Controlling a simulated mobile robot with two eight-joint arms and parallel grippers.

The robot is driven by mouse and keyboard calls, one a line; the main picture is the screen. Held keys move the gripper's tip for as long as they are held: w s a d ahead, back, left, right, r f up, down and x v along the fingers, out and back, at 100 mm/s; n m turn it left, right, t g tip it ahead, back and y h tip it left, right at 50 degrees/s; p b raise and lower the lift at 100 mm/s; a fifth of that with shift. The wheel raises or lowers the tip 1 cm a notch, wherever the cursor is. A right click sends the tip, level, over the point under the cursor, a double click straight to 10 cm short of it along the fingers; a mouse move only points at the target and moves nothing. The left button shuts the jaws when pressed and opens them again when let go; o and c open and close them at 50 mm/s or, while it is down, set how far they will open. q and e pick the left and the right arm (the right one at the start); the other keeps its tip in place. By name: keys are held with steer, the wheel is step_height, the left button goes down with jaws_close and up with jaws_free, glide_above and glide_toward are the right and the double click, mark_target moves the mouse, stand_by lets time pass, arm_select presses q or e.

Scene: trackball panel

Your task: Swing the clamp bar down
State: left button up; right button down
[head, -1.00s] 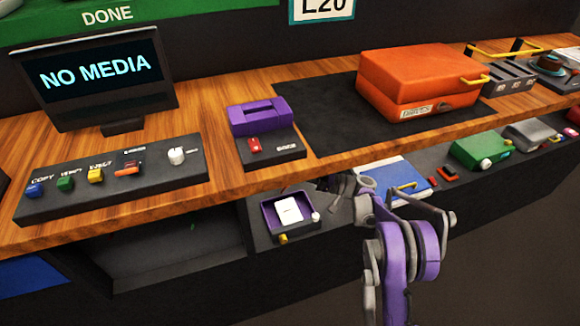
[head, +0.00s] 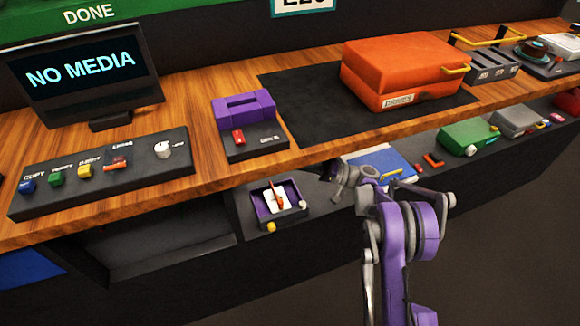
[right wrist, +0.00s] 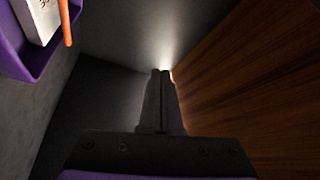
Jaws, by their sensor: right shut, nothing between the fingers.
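A thin orange bar (head: 275,194), seemingly the clamp bar, shows over a white card (head: 267,200) in the purple tray (head: 257,214) on the lower shelf. In the right wrist view the bar (right wrist: 66,22) runs along the edge of the white card (right wrist: 40,18), at the top left. Whether it touches the card, I cannot tell. My right gripper (right wrist: 162,72) is shut and empty, apart from the bar. In the head view it is to the right of the tray, close under the worktop edge, its tips hard to make out. My left gripper is out of view.
The wooden worktop (head: 196,190) overhangs the tray and also shows close right of the fingers. A yellow knob (head: 271,227) and a white knob (head: 302,204) sit by the tray. A blue panel (head: 375,165) lies right of it. An orange case (head: 400,70) stands above.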

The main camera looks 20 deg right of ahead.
steer(key=d+f, duration=0.3)
steer(key=d, duration=0.2)
steer(key=shift+w+d+f, duration=0.2)
steer(key=shift+w+d, duration=0.05)
steer(key=shift+w, duration=0.1)
